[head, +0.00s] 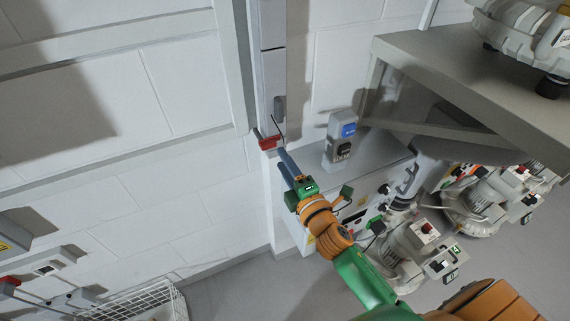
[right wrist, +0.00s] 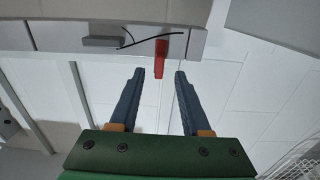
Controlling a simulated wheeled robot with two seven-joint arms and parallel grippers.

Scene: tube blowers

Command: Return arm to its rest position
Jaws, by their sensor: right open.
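My right arm, orange and green, comes in from the lower right of the head view. Its right gripper (head: 284,155) points up and left, toward a red handle (head: 268,143) at the lower end of a grey wall post (head: 273,70). In the right wrist view the gripper (right wrist: 158,78) has its two blue fingers apart. The red handle (right wrist: 160,58) shows beyond and between the fingertips, and nothing is held. Whether a finger touches the handle cannot be told. My left gripper is not in view.
A grey cabinet (head: 300,230) with a blue-buttoned control box (head: 342,138) stands beside my right arm. White pump machines (head: 405,250) and a grey shelf (head: 480,70) lie to the right. A white wire basket (head: 140,300) is at lower left.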

